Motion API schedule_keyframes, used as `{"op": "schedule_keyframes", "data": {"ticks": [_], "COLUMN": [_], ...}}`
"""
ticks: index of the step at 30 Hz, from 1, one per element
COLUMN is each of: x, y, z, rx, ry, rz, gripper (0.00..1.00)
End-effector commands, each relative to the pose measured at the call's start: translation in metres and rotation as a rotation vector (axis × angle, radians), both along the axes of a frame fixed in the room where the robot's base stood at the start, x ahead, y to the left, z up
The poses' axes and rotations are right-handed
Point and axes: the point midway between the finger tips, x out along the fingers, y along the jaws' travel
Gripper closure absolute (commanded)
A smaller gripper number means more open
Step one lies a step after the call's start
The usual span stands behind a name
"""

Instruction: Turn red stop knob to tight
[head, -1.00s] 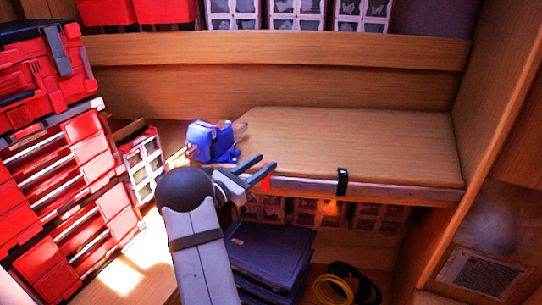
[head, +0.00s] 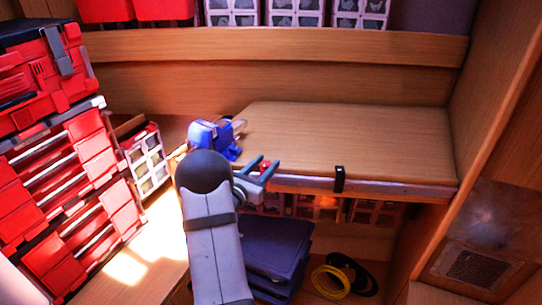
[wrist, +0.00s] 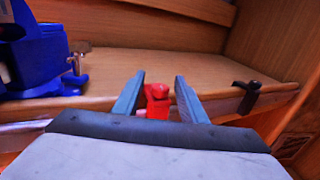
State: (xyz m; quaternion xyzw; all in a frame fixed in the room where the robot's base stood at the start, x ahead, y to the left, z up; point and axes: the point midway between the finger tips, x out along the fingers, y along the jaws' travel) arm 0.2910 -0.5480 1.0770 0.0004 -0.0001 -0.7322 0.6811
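The red stop knob (wrist: 157,100) sits at the front edge of the wooden bench top, between the two fingers of my gripper (wrist: 160,92) in the wrist view. A gap shows on the right side of the knob; the left finger looks closer to it. My gripper is open around the knob and not clearly touching it. In the head view my gripper (head: 264,170) is at the bench's front edge, and only a small red part of the knob (head: 264,168) shows between the fingers. Whether the knob is tight cannot be seen.
A blue vise (head: 213,138) stands on the bench top (head: 350,140) left of my gripper. A black clip (head: 340,179) sits on the front edge to the right. Red toolboxes (head: 70,170) stand at left. Dark cases (head: 262,250) and a yellow coil (head: 331,282) lie below.

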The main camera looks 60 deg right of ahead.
Motion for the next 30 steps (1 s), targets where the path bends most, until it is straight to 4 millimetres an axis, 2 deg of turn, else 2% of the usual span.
{"op": "schedule_keyframes", "data": {"ticks": [3,9,20,21,25,30], "x": [-0.003,-0.003,-0.003,-0.003,-0.003,-0.003], "y": [-0.016,-0.033,-0.037,-0.037,-0.037,-0.037], "z": [0.002,0.002,0.0,0.0,0.0,0.0], "rx": [0.0,-0.001,0.0,0.0,0.0,0.0], "ry": [0.001,0.0,0.001,0.001,0.001,0.0], "rz": [-0.003,-0.002,-0.001,-0.001,-0.001,-0.003], "gripper": [0.62,0.62,0.62,0.67,0.98,1.0]}}
